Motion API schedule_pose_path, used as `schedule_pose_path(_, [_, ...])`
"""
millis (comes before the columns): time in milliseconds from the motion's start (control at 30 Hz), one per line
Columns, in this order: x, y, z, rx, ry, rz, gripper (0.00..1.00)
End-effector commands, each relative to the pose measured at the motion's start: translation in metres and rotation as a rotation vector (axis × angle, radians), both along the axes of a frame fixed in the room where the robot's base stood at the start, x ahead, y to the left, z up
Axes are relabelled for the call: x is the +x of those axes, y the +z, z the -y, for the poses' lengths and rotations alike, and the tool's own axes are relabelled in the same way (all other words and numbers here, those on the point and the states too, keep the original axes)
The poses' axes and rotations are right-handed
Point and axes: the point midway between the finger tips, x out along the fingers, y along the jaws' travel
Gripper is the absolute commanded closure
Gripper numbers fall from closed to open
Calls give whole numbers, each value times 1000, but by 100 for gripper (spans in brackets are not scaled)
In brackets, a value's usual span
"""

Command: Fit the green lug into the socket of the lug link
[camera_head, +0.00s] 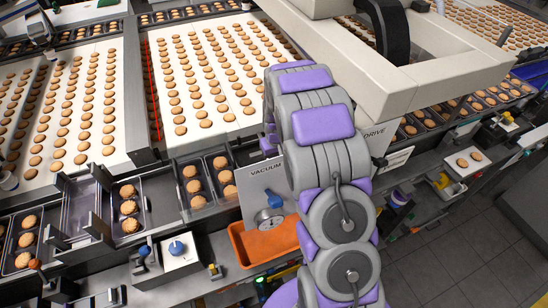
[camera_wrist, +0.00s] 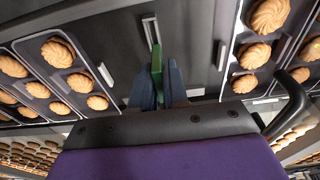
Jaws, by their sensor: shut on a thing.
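In the wrist view, my gripper (camera_wrist: 160,88) has its blue fingers shut on the green lug (camera_wrist: 156,60), a narrow upright piece that sticks out beyond the fingertips. Its far end points at a narrow, pale-edged slot (camera_wrist: 150,30) in the dark conveyor surface, which looks like the socket of the lug link. The lug's end overlaps the near end of the slot in the picture. I cannot tell whether it touches or enters it. In the head view, my arm hides the gripper and the lug.
Biscuit trays lie left (camera_wrist: 72,82) and right (camera_wrist: 237,65) of the lug in the wrist view, with dark conveyor between. In the head view, an orange bin (camera_head: 240,250) and a grey panel marked VACUUM (camera_head: 252,190) stand left of my arm. A pale machine housing (camera_head: 450,80) rises behind it.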

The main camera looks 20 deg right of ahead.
Motion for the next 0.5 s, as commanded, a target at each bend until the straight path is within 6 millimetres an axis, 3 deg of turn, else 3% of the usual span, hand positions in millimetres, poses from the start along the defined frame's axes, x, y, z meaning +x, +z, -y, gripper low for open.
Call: schedule_pose_path(500, [0,-30,-2,-2,-1,0,100])
